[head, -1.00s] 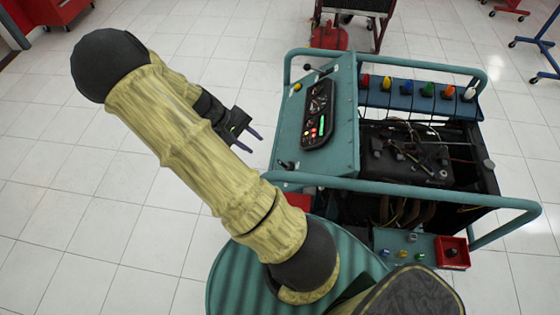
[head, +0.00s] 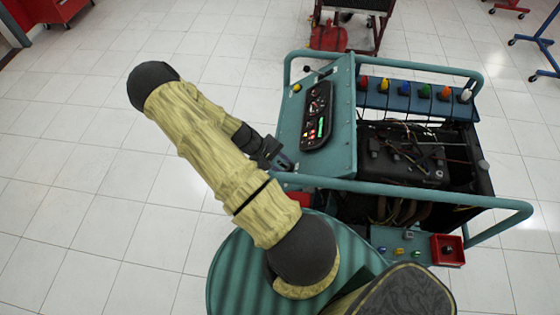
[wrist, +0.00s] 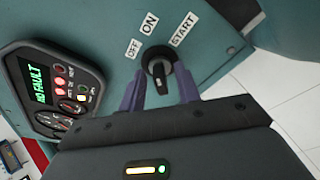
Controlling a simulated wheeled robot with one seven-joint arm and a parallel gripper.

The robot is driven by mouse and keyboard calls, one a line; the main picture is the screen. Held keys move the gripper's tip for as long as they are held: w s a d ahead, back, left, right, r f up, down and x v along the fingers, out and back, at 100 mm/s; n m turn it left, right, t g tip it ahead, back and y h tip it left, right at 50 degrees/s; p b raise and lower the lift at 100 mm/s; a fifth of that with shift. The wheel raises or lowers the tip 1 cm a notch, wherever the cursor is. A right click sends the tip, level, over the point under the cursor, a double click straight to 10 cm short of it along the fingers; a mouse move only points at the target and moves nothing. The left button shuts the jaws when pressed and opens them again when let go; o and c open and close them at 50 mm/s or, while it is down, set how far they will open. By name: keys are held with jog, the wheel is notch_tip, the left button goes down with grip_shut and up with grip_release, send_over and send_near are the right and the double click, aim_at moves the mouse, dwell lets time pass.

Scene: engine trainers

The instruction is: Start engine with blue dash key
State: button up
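The dash key switch (wrist: 158,70) is on the teal panel in the wrist view, under labels OFF, ON and START. It has a dark, near-black handle in a ring; no blue shows on it. My gripper (wrist: 159,92) is open, with one purple finger on each side of the switch and gaps between. In the head view my gripper (head: 285,163) is at the panel's near-left corner and hides the switch.
A teal tube rail (head: 420,194) crosses the trainer's near side. Several coloured knobs stand on a back strip (head: 418,101), one of them blue (head: 405,88). A front panel holds small coloured pieces and a red box (head: 448,258). The floor at left is clear.

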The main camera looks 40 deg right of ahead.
grip_shut()
jog(key=shift+f+m+b, duration=0.15)
jog(key=shift+m+b, duration=0.15)
jog(key=shift+b, duration=0.05)
jog(key=m+b, duration=0.2)
jog(key=m, duration=0.1)
jog(key=shift+a+f+h, duration=0.1)
jog(key=shift+h, duration=0.2)
jog(key=shift+m+h+b, duration=0.3)
jog(key=shift+m+b, duration=0.85)
jog(key=shift+m, duration=0.45)
